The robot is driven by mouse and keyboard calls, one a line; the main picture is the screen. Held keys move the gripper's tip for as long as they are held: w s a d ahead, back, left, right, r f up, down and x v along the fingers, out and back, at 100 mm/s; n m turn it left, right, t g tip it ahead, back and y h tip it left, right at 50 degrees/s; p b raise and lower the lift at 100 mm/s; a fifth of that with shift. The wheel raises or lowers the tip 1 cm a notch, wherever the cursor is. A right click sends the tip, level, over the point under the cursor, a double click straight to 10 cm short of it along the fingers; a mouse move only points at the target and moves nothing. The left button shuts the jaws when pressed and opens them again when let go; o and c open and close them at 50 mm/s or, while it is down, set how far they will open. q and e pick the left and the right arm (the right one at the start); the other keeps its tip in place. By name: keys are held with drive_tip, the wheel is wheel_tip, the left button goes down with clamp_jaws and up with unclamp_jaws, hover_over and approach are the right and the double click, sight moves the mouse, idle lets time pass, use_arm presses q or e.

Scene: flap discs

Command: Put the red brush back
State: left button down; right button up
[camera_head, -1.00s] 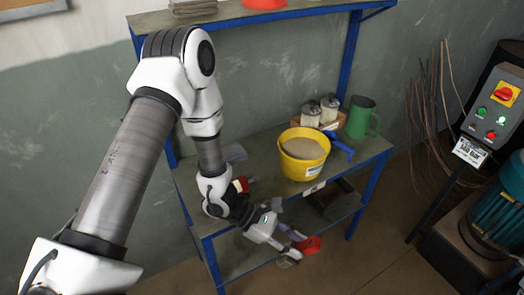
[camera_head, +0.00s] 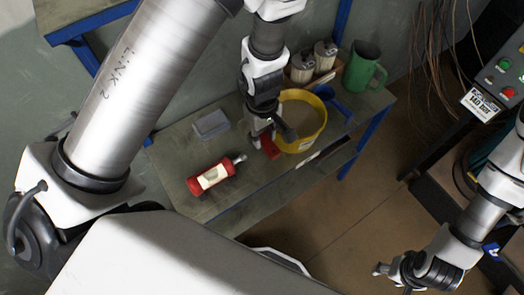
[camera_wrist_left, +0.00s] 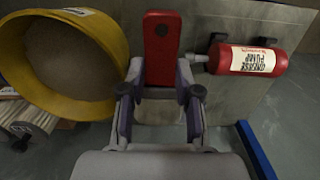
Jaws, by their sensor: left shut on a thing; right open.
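The red brush (camera_head: 270,148) is in my left gripper (camera_head: 266,134), over the bench top (camera_head: 185,140) just left of the yellow bucket (camera_head: 306,143). In the left wrist view the red brush (camera_wrist_left: 162,48) shows as a red block between the two fingers of my left gripper (camera_wrist_left: 160,82). The fingers are shut on it. Its bristles are hidden, and I cannot tell whether it touches the bench. My right gripper (camera_head: 383,270) is open and empty at the lower right, away from the bench.
A red grease pump (camera_head: 212,177) lies near the bench's front edge. A grey box (camera_head: 211,124) lies behind it. Two canisters (camera_head: 302,67), a green jug (camera_head: 363,72) and a blue item (camera_head: 334,102) stand around the bucket. A control box (camera_head: 500,80) is at right.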

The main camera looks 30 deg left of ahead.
use_arm(q)
drive_tip(key=f+b, duration=0.1)
drive_tip(key=f, duration=0.1)
drive_tip(key=f+b, duration=0.1)
drive_tip(key=f, duration=0.2)
drive_tip(key=w+f+b, duration=0.1)
drive_tip(key=f+b, duration=0.1)
drive_tip(key=shift+a+f, duration=0.1)
drive_tip(key=shift+f, duration=0.2)
drive_tip(key=f+b, duration=0.3)
drive_tip(key=shift+s+f, duration=0.25)
drive_tip(key=shift+s, duration=0.1)
drive_tip(key=shift+w+r, duration=0.1)
drive_tip(key=shift+w, duration=0.1)
drive_tip(key=c, duration=0.8)
unclamp_jaws()
use_arm(e)
wheel_tip(320, 180, down, 10)
drive_tip(key=shift+w+r, duration=0.2)
drive_tip(key=shift+w, duration=0.1)
drive_tip(key=shift+a, duration=0.1)
